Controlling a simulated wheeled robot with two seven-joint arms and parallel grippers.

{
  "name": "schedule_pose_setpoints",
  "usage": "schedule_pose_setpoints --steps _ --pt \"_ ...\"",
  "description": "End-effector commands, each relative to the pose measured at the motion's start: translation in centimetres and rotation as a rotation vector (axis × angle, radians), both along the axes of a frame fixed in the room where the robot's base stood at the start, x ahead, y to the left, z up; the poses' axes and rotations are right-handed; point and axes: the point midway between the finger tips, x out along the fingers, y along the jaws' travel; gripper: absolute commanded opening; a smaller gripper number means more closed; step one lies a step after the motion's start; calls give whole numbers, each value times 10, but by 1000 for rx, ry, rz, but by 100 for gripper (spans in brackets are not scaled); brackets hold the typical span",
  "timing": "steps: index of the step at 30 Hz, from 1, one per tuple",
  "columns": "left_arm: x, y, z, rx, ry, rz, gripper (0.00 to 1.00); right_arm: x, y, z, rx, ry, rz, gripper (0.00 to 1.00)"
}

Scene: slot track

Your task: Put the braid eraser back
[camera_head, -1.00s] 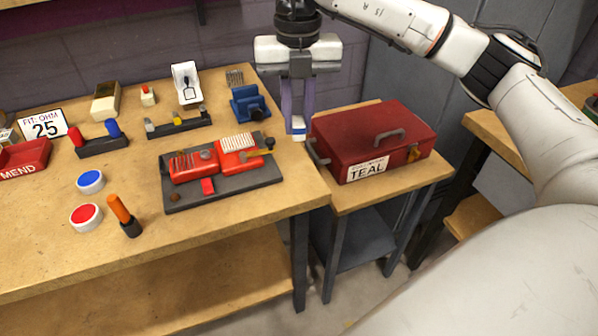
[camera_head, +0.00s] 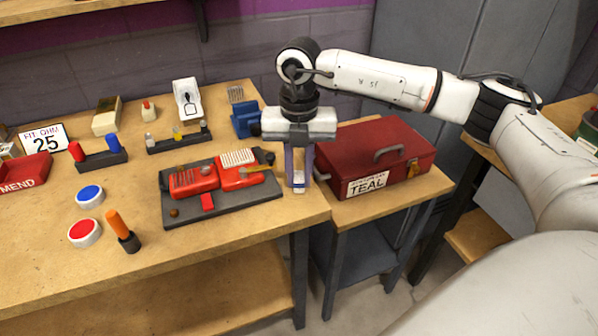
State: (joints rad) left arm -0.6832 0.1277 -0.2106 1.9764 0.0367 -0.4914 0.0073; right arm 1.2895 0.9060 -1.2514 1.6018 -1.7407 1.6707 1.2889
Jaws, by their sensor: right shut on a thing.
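My right gripper (camera_head: 299,176) points down and is shut on a small white and blue block (camera_head: 299,183), which may be the braid eraser; no readable label shows. The fingers hide part of it. The block appears at the gap between the workbench's right edge and the red toolbox (camera_head: 345,150); I cannot tell its exact height. The dark tray (camera_head: 240,205) with the red track device (camera_head: 195,181) lies to the left of the gripper. My left gripper is not in view.
The workbench (camera_head: 150,230) also holds a blue block (camera_head: 245,122), a peg rack with red and blue pegs (camera_head: 100,158), another small rack (camera_head: 178,140), two round buttons, blue (camera_head: 89,193) and red (camera_head: 83,231), and an orange-handled tool (camera_head: 118,226). The bench front is clear.

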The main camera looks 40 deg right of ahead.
Motion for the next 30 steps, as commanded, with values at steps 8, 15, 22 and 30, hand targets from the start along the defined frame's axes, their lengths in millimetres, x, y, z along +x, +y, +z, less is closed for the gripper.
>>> schedule_pose_setpoints --steps 8,15,22,30 --pt "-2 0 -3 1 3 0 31 0 0 -3 0 0 0 23" --pt "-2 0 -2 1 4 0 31 0 0 -3 0 0 0 37" --pt "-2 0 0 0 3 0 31 1 0 4 0 -1 0 37" --pt "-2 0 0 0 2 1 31 1 1 55 2 -6 1 37"
